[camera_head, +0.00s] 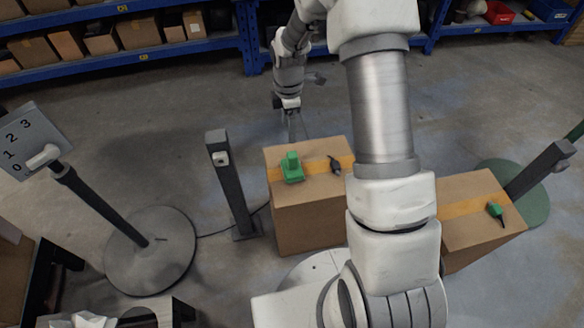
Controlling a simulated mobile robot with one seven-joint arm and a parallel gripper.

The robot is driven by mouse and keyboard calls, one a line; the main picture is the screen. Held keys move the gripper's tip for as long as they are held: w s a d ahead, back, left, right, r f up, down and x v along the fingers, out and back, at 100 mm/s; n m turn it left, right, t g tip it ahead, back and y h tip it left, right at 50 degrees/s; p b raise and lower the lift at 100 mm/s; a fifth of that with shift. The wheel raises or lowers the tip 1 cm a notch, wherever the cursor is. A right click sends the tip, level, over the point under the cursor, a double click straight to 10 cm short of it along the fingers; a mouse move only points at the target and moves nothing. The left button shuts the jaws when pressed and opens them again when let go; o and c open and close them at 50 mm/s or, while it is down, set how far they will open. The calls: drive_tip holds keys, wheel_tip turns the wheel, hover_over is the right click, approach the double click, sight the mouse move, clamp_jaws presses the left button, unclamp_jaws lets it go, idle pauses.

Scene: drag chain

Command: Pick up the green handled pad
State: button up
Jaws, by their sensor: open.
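The green handled pad (292,168) sits on top of the left cardboard box (309,212), on the orange tape near the box's left side. My gripper (291,134) is above and behind the box's far edge, pointing down, apart from the pad and empty. Its fingers look thin and small in this view. My arm covers the right part of this box.
A small dark object (335,166) lies right of the pad. A second box (474,222) at right holds a small green object (495,210). A dark post (229,185) stands left of the first box. A numbered panel (35,143) stands on a round-based pole.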

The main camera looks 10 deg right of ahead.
sight(292, 154)
wheel_tip(292, 154, down, 9)
drive_tip(key=shift+f+b, duration=0.1)
drive_tip(key=shift+b, duration=1.1)
drive_tip(key=shift+s+d+f+b, duration=0.15)
drive_tip(key=shift+f+b, duration=0.2)
drive_tip(key=shift+f, duration=0.55)
drive_tip(key=shift+s+d+f+b, duration=0.1)
drive_tip(key=shift+f+b, duration=0.3)
drive_tip(key=shift+f, duration=0.5)
drive_tip(key=shift+s+d+f+b, duration=0.15)
drive_tip(key=shift+f+b, duration=0.2)
drive_tip(key=shift+f, duration=0.55)
drive_tip(key=shift+c, duration=0.2)
clamp_jaws()
